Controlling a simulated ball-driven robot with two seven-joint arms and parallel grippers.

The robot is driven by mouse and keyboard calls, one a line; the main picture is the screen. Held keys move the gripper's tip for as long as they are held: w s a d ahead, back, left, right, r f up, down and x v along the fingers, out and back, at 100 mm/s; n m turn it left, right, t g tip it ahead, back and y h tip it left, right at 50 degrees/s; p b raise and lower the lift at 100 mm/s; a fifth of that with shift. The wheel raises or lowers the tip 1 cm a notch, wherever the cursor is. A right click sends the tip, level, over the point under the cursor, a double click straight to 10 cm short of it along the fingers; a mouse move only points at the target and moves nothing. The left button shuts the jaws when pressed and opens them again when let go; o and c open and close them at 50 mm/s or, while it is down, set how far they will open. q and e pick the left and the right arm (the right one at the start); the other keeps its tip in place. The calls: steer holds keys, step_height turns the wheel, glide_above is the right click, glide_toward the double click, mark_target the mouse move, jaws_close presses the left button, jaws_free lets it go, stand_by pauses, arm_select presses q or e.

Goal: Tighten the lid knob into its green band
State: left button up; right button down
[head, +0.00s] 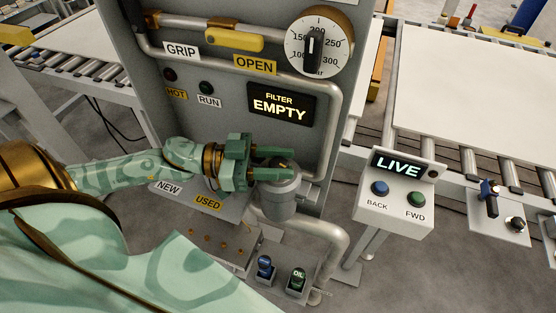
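The grey filter housing (284,200) stands at the lower right of the machine panel, with a rounded lid on top. A small dark lid knob (281,162) shows on the lid, partly hidden by my fingers. My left gripper (276,163) reaches in from the left, its two green fingers one on each side of the knob. The fingers are apart, but I cannot tell whether they press on the knob. The green band and any pointer on it cannot be made out. My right gripper is not in view.
The panel display (280,107) reads FILTER EMPTY, and the pressure dial (318,42) is above it. A grey pipe (325,235) bends beside the housing. NEW and USED trays (185,200) are to the left. A LIVE control box (396,190) stands right, before conveyors.

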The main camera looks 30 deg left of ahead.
arm_select(q)
steer(key=shift+m+g+h, duration=0.3)
steer(key=shift+m+g, duration=0.1)
steer(key=shift+g, duration=0.1)
steer(key=m+g+b, duration=0.1)
steer(key=m+g+h+b, duration=0.1)
steer(key=g+b, duration=0.1)
steer(key=m+g+b, duration=0.1)
steer(key=g+b, duration=0.1)
steer(key=shift+w+f+m+h, duration=0.1)
steer(key=shift+f+m+h, duration=0.2)
steer(key=shift+h, duration=0.1)
steer(key=shift+r+m+g+b, duration=0.2)
steer(key=shift+m+g+b, duration=0.15)
steer(key=shift+g, duration=0.35)
steer(key=shift+r, duration=0.1)
steer(key=o, duration=1)
